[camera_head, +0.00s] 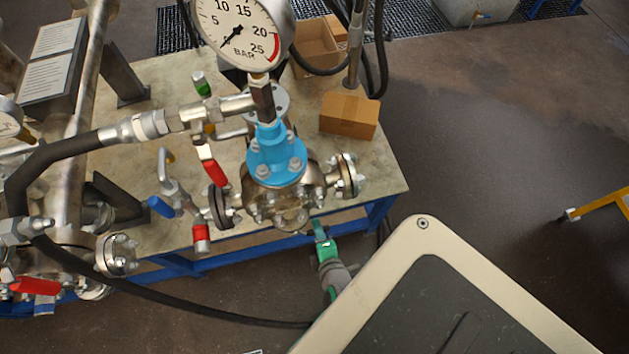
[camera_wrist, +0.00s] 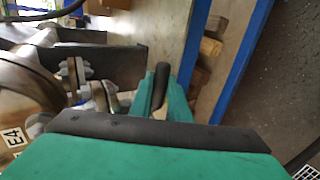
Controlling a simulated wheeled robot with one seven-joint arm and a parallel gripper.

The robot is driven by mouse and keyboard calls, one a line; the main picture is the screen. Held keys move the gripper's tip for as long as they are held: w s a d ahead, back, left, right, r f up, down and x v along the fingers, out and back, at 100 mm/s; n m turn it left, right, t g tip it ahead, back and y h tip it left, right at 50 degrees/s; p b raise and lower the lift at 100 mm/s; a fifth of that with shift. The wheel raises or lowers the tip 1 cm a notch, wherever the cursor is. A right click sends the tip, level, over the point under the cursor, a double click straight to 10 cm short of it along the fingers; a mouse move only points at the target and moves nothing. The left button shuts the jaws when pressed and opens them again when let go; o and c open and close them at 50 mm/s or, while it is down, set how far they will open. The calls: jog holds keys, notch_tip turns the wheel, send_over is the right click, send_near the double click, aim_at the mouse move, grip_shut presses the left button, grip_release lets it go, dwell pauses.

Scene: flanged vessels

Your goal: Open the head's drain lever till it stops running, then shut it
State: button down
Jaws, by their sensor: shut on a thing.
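The head (camera_head: 275,155) is a bright blue bolted cap on a flanged steel vessel (camera_head: 285,210) at the table's front edge. My green gripper (camera_head: 320,230) is just below and in front of this vessel. In the wrist view, my gripper (camera_wrist: 160,97) is shut on a dark, round-ended lever handle (camera_wrist: 161,76) between its teal fingers. In the head view this lever is hidden by the gripper and vessel. I cannot tell the lever's angle, and no drain outlet or running liquid is visible. The gauge (camera_head: 238,30) above the head has its needle near the low end.
Red (camera_head: 212,168), blue (camera_head: 160,206) and green (camera_head: 201,84) valve handles crowd the left of the vessel. A black hose (camera_head: 150,292) loops below the table (camera_head: 385,175). A cardboard box (camera_head: 349,114) stands behind. A tag reading E4 (camera_wrist: 13,137) shows in the wrist view.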

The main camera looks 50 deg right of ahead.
jog(key=shift+d+r, duration=0.25)
jog(key=shift+d, duration=0.05)
jog(key=c, duration=1.7)
grip_release()
jog(key=shift+w+f, duration=0.1)
jog(key=shift+w, duration=0.1)
jog(key=shift+o, duration=0.2)
jog(key=shift+a, duration=0.2)
jog(key=shift+s, duration=0.1)
jog(key=shift+s+a+r, duration=0.2)
jog(key=shift+s, duration=0.3)
jog(key=v, duration=0.9)
jog(key=shift+a+r, duration=0.2)
jog(key=shift+s, duration=0.1)
